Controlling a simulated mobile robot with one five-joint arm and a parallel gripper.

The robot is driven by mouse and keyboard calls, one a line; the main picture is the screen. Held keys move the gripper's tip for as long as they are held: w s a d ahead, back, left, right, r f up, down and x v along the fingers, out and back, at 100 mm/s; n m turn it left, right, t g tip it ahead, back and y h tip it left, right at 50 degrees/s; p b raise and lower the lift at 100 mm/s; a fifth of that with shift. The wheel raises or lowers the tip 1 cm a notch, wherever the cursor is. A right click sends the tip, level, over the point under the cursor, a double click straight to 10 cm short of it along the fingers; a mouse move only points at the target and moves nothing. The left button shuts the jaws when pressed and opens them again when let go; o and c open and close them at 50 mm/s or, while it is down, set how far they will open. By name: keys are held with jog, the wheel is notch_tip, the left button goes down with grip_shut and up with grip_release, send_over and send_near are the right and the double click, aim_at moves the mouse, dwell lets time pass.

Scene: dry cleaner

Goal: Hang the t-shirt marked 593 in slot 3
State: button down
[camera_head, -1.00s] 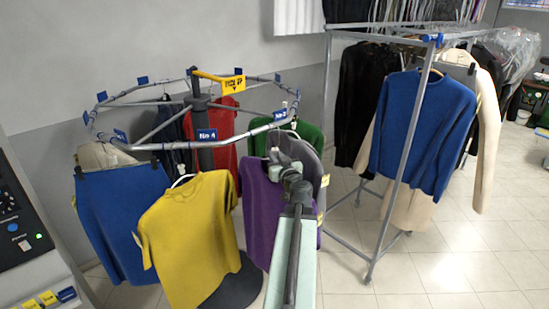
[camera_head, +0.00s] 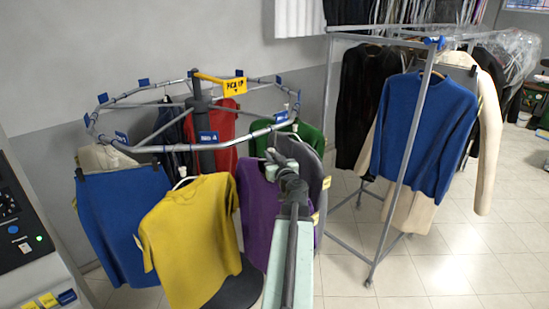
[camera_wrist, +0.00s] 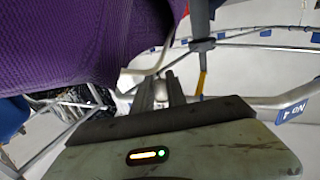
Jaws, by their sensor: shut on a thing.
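My gripper (camera_head: 283,168) is at the front right of the round rail. In the wrist view its fingers (camera_wrist: 158,92) are shut on a thin pale hanger (camera_wrist: 150,66) below the rail. A purple t-shirt (camera_head: 256,205) hangs at my gripper and fills the upper left of the wrist view (camera_wrist: 75,40). My arm covers part of it. A small yellow tag (camera_head: 316,218) shows at its right edge; its number is too small to read. The round rail (camera_head: 165,147) carries blue slot signs. The front one (camera_head: 208,137) seems to read No 4; I cannot make out slot 3.
Yellow (camera_head: 190,235), blue (camera_head: 125,220), red (camera_head: 222,135), green (camera_head: 308,136) and grey (camera_head: 312,180) garments hang close around the rail. A metal rack (camera_head: 400,195) with clothes stands right. A control panel (camera_head: 20,225) is at left.

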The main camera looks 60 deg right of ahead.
jog(key=shift+w+d, duration=0.1)
jog(key=shift+w, duration=0.05)
jog(key=shift+w+d, duration=0.3)
jog(key=shift+w, duration=0.65)
jog(key=shift+w+d, duration=0.3)
jog(key=shift+w, duration=0.6)
jog(key=shift+w+d, duration=0.3)
jog(key=shift+w, duration=0.65)
jog(key=shift+f, duration=0.1)
jog(key=shift+f+b, duration=1.5)
jog(key=shift+b, duration=0.1)
jog(key=shift+f, duration=0.2)
jog(key=c, duration=1.3)
grip_release()
jog(key=shift+o, duration=0.2)
